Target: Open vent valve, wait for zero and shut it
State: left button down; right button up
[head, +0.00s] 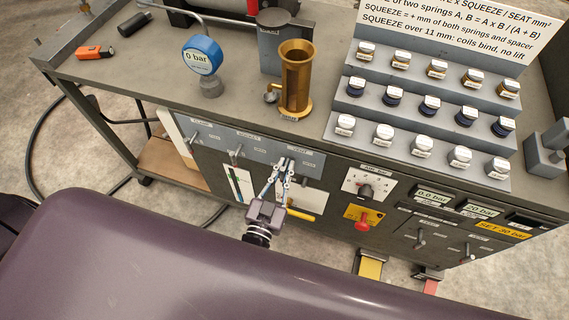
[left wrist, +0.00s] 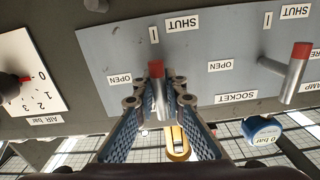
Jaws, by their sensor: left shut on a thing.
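My left gripper (head: 285,164) reaches the grey valve panel (head: 215,140) on the front of the bench. In the left wrist view its two blue-padded fingers (left wrist: 158,105) are shut on a grey lever with a red end (left wrist: 157,69). That view is upside down: a SHUT label (left wrist: 182,22) and a white mark lie above the red end, and an OPEN label (left wrist: 119,79) lies to its left. The lever's exact setting and its name label are hard to make out. The blue gauge (head: 202,56) on the bench reads 0 bar. My right gripper is not in view.
Another red-ended lever (left wrist: 298,66) stands to the right in the wrist view. An air dial (head: 367,189), a red knob (head: 363,223) and displays (head: 434,195) are right of my gripper. A brass cylinder (head: 295,80) and racked spools (head: 430,104) stand on the bench.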

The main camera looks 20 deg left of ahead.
pick_arm(q)
jog(key=m+p, duration=0.1)
jog(key=m, duration=0.1)
jog(key=shift+m, duration=0.4)
jog(key=shift+m+p, duration=0.4)
jog(key=shift+m, duration=1)
jog(key=c, duration=1.7)
grip_release()
jog(key=s, duration=1.2)
jog(key=shift+a, duration=0.25)
